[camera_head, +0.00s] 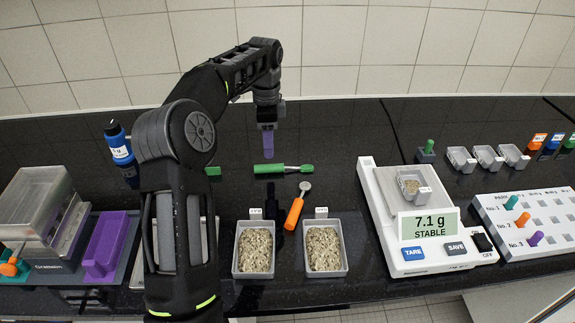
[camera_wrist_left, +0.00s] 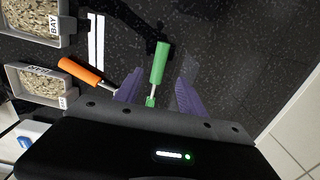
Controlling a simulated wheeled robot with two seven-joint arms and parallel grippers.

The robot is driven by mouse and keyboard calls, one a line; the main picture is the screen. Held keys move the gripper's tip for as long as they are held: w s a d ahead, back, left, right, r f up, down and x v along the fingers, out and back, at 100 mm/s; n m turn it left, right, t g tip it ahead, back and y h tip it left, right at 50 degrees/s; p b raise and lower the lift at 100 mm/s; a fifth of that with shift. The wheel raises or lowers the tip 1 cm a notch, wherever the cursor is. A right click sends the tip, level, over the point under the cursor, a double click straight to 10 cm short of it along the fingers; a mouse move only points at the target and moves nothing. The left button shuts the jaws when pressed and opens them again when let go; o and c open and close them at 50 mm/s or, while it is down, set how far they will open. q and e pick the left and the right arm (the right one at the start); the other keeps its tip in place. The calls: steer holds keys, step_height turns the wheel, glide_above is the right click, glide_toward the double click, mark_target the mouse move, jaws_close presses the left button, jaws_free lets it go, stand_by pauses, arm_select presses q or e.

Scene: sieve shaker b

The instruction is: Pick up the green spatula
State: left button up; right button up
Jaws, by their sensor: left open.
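The green spatula (camera_head: 269,169) lies on the black bench, with its green handle to the left and its thin shaft and green tip to the right. It also shows in the left wrist view (camera_wrist_left: 160,62). My left gripper (camera_head: 268,155) points down just behind and above the handle, with purple fingers. In the left wrist view the open fingers (camera_wrist_left: 157,88) appear on either side of the spatula's shaft, with nothing held. The lower part of the spatula there is partly hidden by the gripper body. My right gripper is not in view.
An orange-handled spoon (camera_head: 294,212) lies close in front of the spatula. Two grain-filled trays (camera_head: 252,272) (camera_head: 325,271) stand nearer the front. A white balance (camera_head: 420,262) reading 7.1 g is to the right. A purple block (camera_head: 106,247) is at left. The bench behind the spatula is clear.

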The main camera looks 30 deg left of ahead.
mark_target(268, 166)
arm_select(q)
steer(key=shift+f, duration=0.1)
steer(key=shift+f, duration=1.25)
steer(key=shift+s, duration=0.1)
steer(key=shift+f+p, duration=0.55)
steer(key=shift+f, duration=2.05)
steer(key=shift+s, duration=0.1)
steer(key=shift+c, duration=0.2)
jaws_close()
